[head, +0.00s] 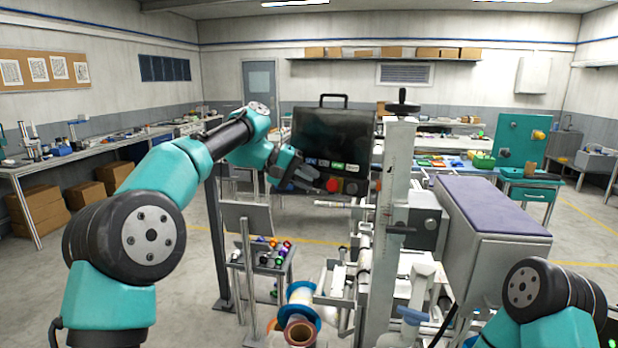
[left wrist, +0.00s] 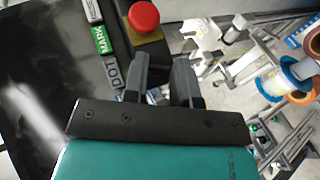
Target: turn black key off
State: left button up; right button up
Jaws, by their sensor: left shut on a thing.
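The dark control panel (head: 318,130) stands upright behind the machine, with a row of small labels in blue, grey and green and a red button (head: 333,185) below. My left gripper (head: 318,187) is at the panel's lower edge, beside the red button. In the left wrist view, its two dark fingers (left wrist: 161,68) stand a little apart, closed on the black key, which they mostly hide. The key's turn angle cannot be made out. My right gripper is out of view.
The machine's grey upright post (head: 393,200) stands right of the panel. A shelf of coloured small items (head: 265,255) and a spool (head: 300,300) are below the gripper. A purple-topped grey cabinet (head: 500,215) fills the right side.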

pick_arm(q)
jog(key=n+h, duration=0.1)
jog(key=h, duration=0.1)
jog(key=n+h, duration=0.2)
jog(key=shift+a+f+t, duration=0.15)
jog(key=shift+f+t, duration=0.2)
jog(key=shift+t, duration=0.05)
dwell(0.4)
jog(key=o, duration=0.6)
jog(key=shift+o, duration=0.2)
jog(key=shift+s, duration=0.1)
jog(key=s+a+r, duration=0.1)
jog(key=s+a, duration=0.1)
jog(key=a, duration=1.5)
jog(key=shift+s+r, duration=0.15)
jog(key=shift+r, duration=0.2)
